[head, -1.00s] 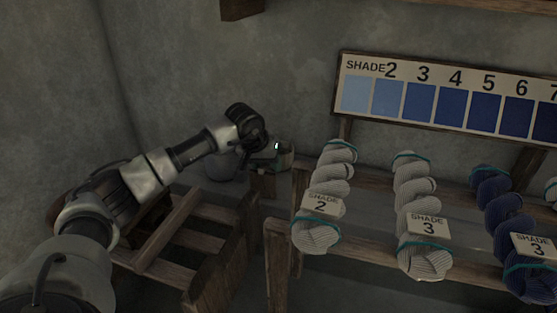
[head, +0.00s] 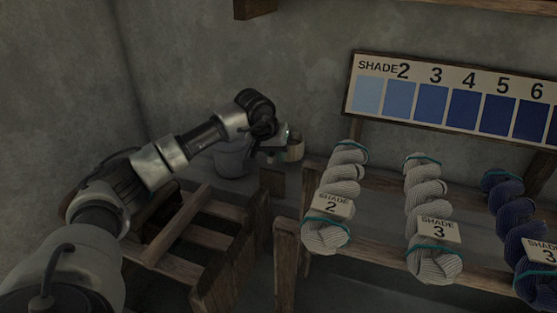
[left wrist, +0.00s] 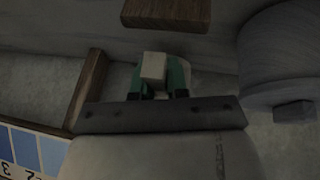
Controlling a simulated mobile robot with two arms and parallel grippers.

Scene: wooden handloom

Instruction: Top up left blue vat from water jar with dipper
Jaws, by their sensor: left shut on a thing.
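A grey rounded jar (head: 232,158) stands in the back left corner, partly hidden behind my left arm. Its curved grey side also shows at the right of the left wrist view (left wrist: 285,60). My left gripper (head: 281,140) is just right of the jar and above the wooden rack end. In the left wrist view its teal fingers (left wrist: 158,80) are shut on a pale, block-ended piece (left wrist: 153,66), which may be the dipper's handle. A small tan wooden cup-like thing (head: 296,147) shows beside the gripper. No blue vat is in view, nor is my right gripper.
A wooden slatted stand (head: 190,235) is below my left arm. A rack at right holds skeins tagged shade 2 (head: 328,200) and 3 (head: 430,215). A shade board (head: 450,100) stands behind it. Wall closes the left and back.

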